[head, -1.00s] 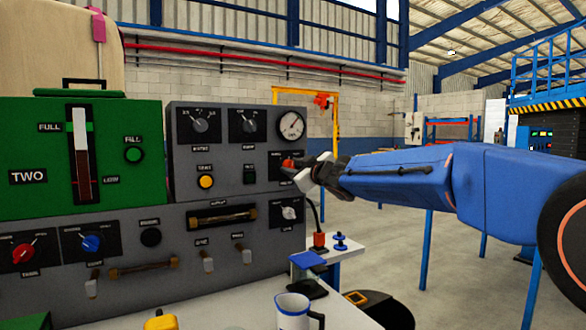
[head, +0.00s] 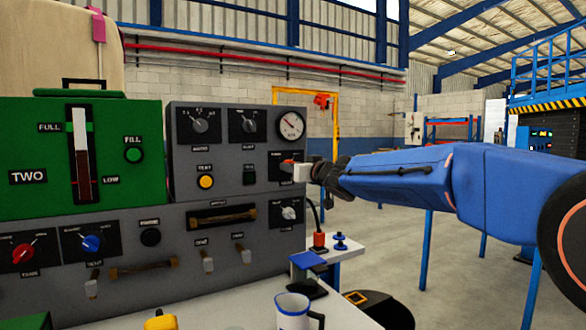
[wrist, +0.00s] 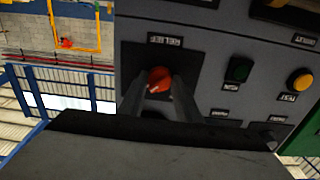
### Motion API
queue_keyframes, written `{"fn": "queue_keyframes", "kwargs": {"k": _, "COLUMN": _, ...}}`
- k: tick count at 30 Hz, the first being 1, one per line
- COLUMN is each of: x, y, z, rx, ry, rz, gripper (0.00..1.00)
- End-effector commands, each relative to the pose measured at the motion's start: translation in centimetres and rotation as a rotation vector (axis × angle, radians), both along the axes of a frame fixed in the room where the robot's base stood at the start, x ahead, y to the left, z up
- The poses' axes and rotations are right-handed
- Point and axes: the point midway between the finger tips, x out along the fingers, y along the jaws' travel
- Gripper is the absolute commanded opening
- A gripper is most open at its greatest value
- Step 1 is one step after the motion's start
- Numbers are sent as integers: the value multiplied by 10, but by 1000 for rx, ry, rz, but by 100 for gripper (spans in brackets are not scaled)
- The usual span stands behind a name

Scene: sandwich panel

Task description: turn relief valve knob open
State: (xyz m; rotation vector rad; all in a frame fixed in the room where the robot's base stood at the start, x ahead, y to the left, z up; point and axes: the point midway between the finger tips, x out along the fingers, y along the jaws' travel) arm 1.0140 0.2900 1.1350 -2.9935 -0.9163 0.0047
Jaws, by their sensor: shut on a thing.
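The relief valve knob (wrist: 159,78) is orange-red and sits on a dark square plate (wrist: 134,68) marked RELIEF in the wrist view. My gripper (wrist: 160,88) is shut on it, one finger on each side. In the head view the knob (head: 287,161) is a small red spot at the right edge of the grey panel (head: 225,155), and my gripper (head: 296,170) reaches it from the right. The fingers hide part of the knob and its plate. I cannot read any open or shut mark.
A round gauge (head: 291,124) is just above the knob. A yellow button (head: 205,181) and a dark green button (head: 249,174) are to its left. Another rotary knob (head: 289,213) is below. A mug (head: 293,310) stands on the bench in front.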

Motion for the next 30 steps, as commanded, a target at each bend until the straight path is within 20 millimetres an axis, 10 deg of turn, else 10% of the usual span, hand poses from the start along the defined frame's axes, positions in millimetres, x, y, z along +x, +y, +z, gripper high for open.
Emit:
{"fn": "queue_keyframes", "kwargs": {"k": 11, "x": 0, "y": 0, "z": -3, "rx": 2, "ry": 6, "rz": -1, "gripper": 8}}
{"fn": "queue_keyframes", "kwargs": {"k": 12, "x": 0, "y": 0, "z": -3, "rx": 2, "ry": 6, "rz": -1, "gripper": 32}}
{"fn": "queue_keyframes", "kwargs": {"k": 15, "x": 0, "y": 0, "z": -2, "rx": 2, "ry": 5, "rz": -1, "gripper": 49}}
{"fn": "queue_keyframes", "kwargs": {"k": 30, "x": -15, "y": -10, "z": 0, "rx": 3, "ry": 2, "rz": -1, "gripper": 49}}
